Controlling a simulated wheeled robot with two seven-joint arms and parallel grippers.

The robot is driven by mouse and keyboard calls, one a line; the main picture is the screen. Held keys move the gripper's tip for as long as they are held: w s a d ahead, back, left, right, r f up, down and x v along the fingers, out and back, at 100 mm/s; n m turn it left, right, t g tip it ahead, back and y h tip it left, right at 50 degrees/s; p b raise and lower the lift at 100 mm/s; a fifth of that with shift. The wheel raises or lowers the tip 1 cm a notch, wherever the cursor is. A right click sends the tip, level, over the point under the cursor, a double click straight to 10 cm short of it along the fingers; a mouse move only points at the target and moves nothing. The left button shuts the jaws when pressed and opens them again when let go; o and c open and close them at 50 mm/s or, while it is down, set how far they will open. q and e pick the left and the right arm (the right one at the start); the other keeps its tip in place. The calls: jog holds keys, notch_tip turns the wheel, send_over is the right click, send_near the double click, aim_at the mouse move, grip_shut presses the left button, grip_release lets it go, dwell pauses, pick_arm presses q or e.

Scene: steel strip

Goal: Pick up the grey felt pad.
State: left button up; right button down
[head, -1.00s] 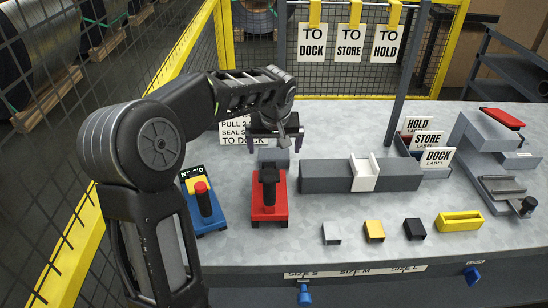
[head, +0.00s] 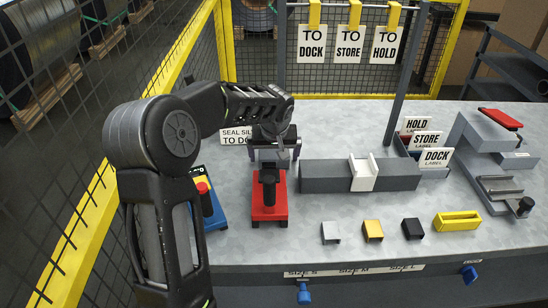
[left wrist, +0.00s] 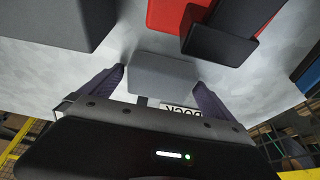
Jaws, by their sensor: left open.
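The grey felt pad (left wrist: 163,76) shows in the left wrist view as a plain grey block on the bench, between the two dark fingers. My left gripper (left wrist: 160,88) is open, with one finger on each side of the pad; I see no clear contact. In the head view my left gripper (head: 274,155) is over the spot just behind the red-based tool, and it hides most of the pad there. My right gripper is in neither view.
The red-based tool (head: 269,208) with a black handle stands close in front of the gripper. A blue-based tool (head: 208,212) is to its left, and a long dark grey block (head: 325,174) to its right. Several small clips line the front.

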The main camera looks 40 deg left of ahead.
aim_at(274, 154)
pick_arm(q)
jog(key=shift+c, duration=0.6)
jog(key=c, duration=1.2)
jog(key=shift+r, duration=0.1)
notch_tip(274, 154, up, 10)
jog(key=shift+f+b, duration=0.1)
jog(key=shift+b, duration=0.2)
jog(key=o, duration=0.8)
jog(key=c, duration=0.6)
